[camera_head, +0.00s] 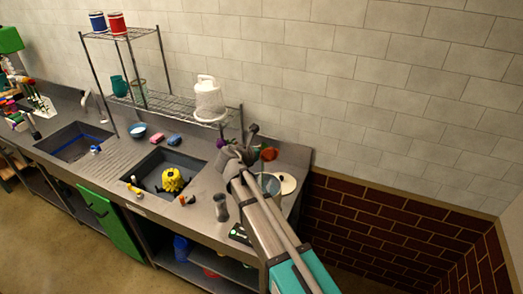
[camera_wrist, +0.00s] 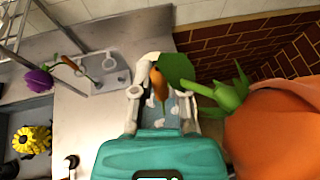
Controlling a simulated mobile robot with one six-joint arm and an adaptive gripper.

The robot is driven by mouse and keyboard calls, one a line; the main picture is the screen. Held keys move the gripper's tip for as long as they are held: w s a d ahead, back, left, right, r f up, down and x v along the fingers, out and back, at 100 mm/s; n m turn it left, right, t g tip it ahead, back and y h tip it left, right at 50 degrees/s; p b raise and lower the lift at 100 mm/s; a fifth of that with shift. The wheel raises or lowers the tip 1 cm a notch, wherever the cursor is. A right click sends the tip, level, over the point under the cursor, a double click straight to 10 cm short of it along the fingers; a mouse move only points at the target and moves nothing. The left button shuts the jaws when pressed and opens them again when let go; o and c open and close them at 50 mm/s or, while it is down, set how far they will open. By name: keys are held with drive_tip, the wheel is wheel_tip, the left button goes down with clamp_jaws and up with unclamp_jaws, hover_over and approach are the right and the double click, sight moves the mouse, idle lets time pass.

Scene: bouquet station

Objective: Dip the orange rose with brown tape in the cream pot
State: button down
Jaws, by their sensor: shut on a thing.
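The orange rose (camera_head: 269,153) is held at my gripper above the right end of the counter. In the wrist view its big orange head (camera_wrist: 280,135) is close to the camera at the right, with a green stem running left to the jaws. A brown-orange band (camera_wrist: 158,86), apparently the tape, shows between the fingers. My gripper (camera_head: 236,158) is shut on the stem; its pale fingers (camera_wrist: 160,95) also show in the wrist view.
A purple flower (camera_wrist: 38,80) lies left of my gripper, near a grey holder (camera_wrist: 100,72). A sink with a yellow flower (camera_head: 172,180) is to the left. A grey cup (camera_head: 221,207) stands near the front edge.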

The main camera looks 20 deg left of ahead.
drive_tip(key=shift+f+b, duration=4.5)
drive_tip(key=shift+f, duration=0.25)
drive_tip(key=shift+r, duration=0.15)
idle(1.6)
